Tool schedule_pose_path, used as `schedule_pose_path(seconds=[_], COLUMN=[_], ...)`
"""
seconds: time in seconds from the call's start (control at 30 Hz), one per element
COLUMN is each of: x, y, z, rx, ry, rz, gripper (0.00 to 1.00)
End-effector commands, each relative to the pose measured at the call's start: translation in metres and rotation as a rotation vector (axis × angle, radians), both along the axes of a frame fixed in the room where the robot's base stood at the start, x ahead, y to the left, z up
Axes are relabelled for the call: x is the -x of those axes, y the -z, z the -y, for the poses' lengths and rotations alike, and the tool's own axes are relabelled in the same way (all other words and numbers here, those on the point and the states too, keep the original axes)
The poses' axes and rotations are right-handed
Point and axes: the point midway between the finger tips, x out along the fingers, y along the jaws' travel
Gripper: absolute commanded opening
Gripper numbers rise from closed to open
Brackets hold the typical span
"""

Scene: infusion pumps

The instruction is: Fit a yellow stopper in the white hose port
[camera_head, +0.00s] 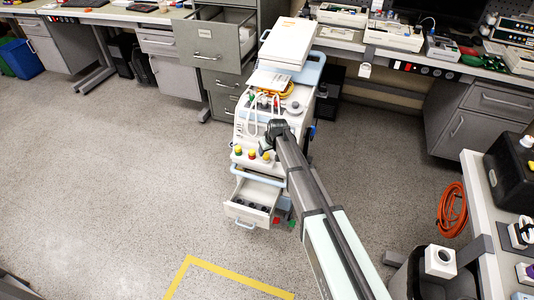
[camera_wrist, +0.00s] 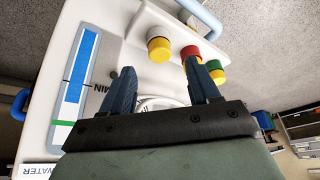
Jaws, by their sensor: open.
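Three stubby round fittings stand in a row on the white pump cart (camera_head: 240,128). In the wrist view one is pale with a yellow end (camera_wrist: 159,49), one is red with a yellow end (camera_wrist: 190,53), and one is green with a yellow end (camera_wrist: 216,70). I cannot tell which yellow parts are loose stoppers, and no empty white hose port is clear. My gripper (camera_wrist: 160,66) is open and empty, its fingers pointing toward the row. In the head view it is mostly hidden behind my dark wrist, over the cart top.
A pale round part (camera_wrist: 162,103) shows between my fingers. An open drawer (camera_head: 258,194) with dark items juts from the cart's front below a pale blue handle (camera_head: 257,179). A file cabinet (camera_head: 208,47) stands behind. The floor at left is clear.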

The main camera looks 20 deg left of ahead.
Motion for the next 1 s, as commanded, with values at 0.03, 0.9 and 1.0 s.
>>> schedule_pose_path(seconds=[0.03, 0.9, 1.0], x=[0.005, 0.026, 0.03], y=[-0.012, -0.084, -0.082], z=[0.005, 0.025, 0.029], rx=[-0.001, -0.007, -0.005], ry=[0.0, 0.033, 0.091], rz=[0.003, -0.014, -0.048], gripper=[0.61, 0.61, 0.61])
